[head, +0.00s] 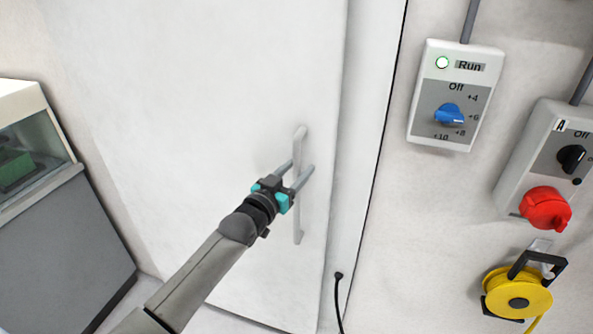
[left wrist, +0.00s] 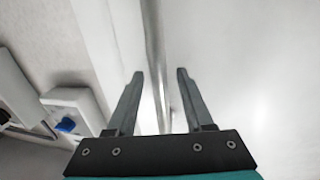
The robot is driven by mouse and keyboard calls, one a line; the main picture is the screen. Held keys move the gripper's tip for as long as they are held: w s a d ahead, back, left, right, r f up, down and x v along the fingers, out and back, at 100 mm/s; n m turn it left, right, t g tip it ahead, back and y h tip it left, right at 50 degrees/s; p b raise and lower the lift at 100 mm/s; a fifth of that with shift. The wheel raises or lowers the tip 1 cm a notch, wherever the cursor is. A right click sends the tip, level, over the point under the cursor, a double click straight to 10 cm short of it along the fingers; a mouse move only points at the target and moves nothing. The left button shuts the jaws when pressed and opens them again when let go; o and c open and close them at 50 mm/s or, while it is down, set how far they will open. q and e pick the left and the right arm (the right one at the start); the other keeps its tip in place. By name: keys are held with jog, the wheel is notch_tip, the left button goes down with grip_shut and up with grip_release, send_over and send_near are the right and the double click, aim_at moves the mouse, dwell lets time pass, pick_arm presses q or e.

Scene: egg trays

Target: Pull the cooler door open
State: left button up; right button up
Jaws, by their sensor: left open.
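The cooler door (head: 220,90) is a tall white panel that looks shut against its frame at the right. Its long vertical bar handle (head: 299,145) is pale grey. My left gripper (head: 300,172) is open at the handle, with one finger on each side of the bar as the head view shows it. In the left wrist view, the handle (left wrist: 155,60) runs between the two open fingers (left wrist: 160,78); whether it touches either finger I cannot tell. My right gripper is not in view.
Right of the door, the wall carries a control box (head: 440,130) with a blue knob, another box (head: 515,180) with a red switch, and a yellow cable reel (head: 517,292). A glass-topped grey cabinet (head: 60,250) stands at the left. A black cable (head: 338,300) hangs beside the door.

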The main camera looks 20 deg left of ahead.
pick_arm(q)
grip_shut()
dwell(0.3)
dwell(1.1)
